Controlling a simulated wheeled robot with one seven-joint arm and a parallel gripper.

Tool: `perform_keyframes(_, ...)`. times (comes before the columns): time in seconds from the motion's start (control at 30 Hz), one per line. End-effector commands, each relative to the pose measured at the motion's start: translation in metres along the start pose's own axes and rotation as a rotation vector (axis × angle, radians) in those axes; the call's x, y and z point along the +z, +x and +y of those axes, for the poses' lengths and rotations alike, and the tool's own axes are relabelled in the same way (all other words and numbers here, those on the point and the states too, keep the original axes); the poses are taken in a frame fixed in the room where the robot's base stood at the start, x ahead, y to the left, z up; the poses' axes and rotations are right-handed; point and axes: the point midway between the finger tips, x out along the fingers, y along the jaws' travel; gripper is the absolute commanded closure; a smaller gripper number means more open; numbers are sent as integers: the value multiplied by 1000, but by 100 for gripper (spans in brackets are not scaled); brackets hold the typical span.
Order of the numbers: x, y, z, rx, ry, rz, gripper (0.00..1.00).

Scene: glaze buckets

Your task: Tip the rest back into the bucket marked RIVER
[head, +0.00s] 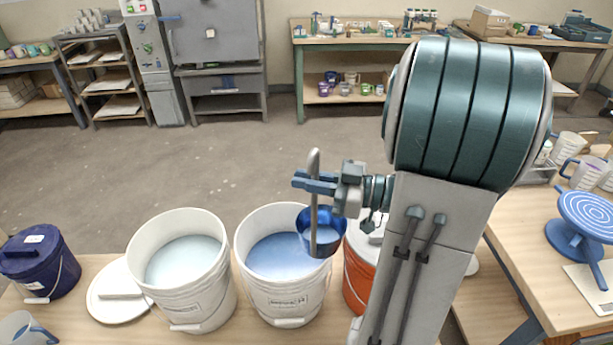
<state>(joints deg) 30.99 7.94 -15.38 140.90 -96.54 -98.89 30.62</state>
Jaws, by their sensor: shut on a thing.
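My gripper (316,183) is shut on the upright metal handle of a ladle (314,218). The ladle's blue bowl hangs below the gripper, in front of the right rim of an open white bucket (288,300) in this view. The bowl looks roughly level, and some pale blue shows inside it. That bucket holds blue glaze. A second open white bucket (205,312) to its left holds paler, whitish-blue glaze. Both buckets have front labels too small to read, so I cannot tell which one is marked RIVER.
An orange bucket (356,283) stands to the right, partly hidden by my arm. A dark blue lidded bucket (40,268), a loose white lid (106,308) and a pitcher (22,330) are at left. A table with a blue banding wheel (585,220) is at right.

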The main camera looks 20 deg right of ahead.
Motion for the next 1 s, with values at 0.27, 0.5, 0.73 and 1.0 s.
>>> perform_keyframes(0.27,8,9,2,-4,10,-40,100)
perform_keyframes(0.5,7,28,7,-4,36,-134,100)
perform_keyframes(0.73,8,46,12,-4,61,-226,100)
perform_keyframes(1.0,14,69,18,-3,92,-338,100)
